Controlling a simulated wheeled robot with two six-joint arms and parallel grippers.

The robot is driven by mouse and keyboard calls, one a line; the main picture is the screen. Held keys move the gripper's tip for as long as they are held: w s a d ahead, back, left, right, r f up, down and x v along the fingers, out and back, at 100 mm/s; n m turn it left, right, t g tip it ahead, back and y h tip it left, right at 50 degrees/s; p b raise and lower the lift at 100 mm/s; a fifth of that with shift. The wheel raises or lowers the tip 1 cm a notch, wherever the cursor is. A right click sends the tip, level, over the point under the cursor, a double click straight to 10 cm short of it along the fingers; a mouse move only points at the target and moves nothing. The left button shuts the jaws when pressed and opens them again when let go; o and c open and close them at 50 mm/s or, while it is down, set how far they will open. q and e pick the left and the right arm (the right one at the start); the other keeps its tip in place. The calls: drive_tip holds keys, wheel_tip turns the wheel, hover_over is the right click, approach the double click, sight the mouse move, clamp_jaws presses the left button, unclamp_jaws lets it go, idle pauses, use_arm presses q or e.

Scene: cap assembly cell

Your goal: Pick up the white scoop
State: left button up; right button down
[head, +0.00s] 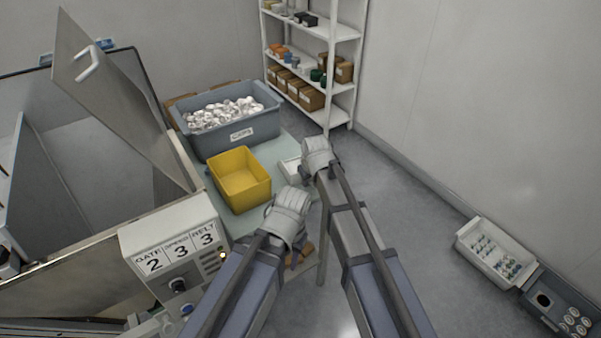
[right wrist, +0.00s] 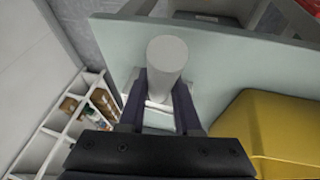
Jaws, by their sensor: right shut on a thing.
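The white scoop (right wrist: 167,58) shows in the right wrist view as a pale round part between my fingers, with a white edge below it. My right gripper (right wrist: 161,90) is shut on it, over the pale green table. In the head view the white scoop (head: 290,170) is at the table's right edge, partly hidden by my right wrist. My right gripper (head: 308,173) is there too, its fingers mostly hidden. My left wrist is in front of the yellow bin's right side; its fingers are hidden behind the wrist.
The yellow bin (head: 240,197) stands on the pale green table (head: 292,143). A grey crate (head: 205,146) of white caps stands behind it. A control box (head: 176,240) is at the left front. A white shelf (head: 340,90) is at the back. Two boxes lie on the floor at right.

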drive_tip(key=shift+r, duration=0.1)
idle(0.4)
wheel_tip(320, 180, up, 10)
drive_tip(key=p, duration=1)
idle(0.9)
